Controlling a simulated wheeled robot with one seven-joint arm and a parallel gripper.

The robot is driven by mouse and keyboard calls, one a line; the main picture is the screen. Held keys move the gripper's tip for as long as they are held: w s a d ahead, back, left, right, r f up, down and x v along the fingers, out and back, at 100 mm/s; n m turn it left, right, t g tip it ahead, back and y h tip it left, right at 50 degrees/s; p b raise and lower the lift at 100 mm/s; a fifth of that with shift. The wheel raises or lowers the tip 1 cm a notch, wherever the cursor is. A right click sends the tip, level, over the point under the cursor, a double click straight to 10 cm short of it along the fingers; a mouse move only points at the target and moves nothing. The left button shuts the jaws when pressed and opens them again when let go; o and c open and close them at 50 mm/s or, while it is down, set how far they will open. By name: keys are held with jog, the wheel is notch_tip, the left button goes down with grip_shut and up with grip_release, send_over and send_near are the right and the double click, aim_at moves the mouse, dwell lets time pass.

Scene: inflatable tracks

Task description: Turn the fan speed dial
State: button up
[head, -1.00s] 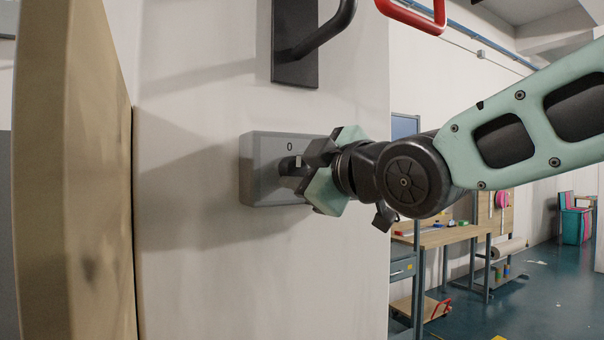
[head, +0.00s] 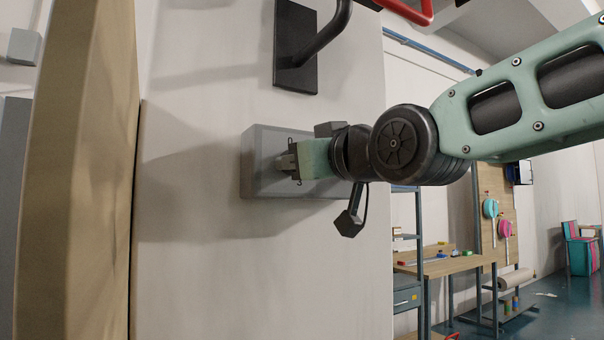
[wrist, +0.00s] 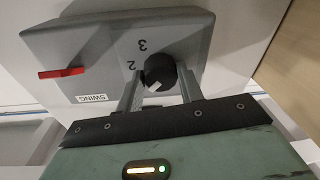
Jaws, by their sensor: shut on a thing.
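The fan control box (head: 262,147) is a grey box fixed to the pale wall, and it also shows in the wrist view (wrist: 105,45). Its fan speed dial (wrist: 159,70) is a round black knob with a white mark near its lower edge. My gripper (wrist: 160,82) is shut on the dial, one finger on each side.
A red lever (wrist: 61,73) sticks out of the box near a SWING label (wrist: 93,98). A black bracket (head: 297,50) is on the wall above. A tan panel (head: 80,170) stands at left. A workbench (head: 445,266) is behind at right.

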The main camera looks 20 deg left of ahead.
jog(key=shift+m, duration=0.5)
jog(key=o, duration=1)
jog(key=b+v, duration=0.1)
jog(key=v, duration=1.6)
jog(key=shift+d, duration=0.2)
jog(key=shift+s, duration=0.1)
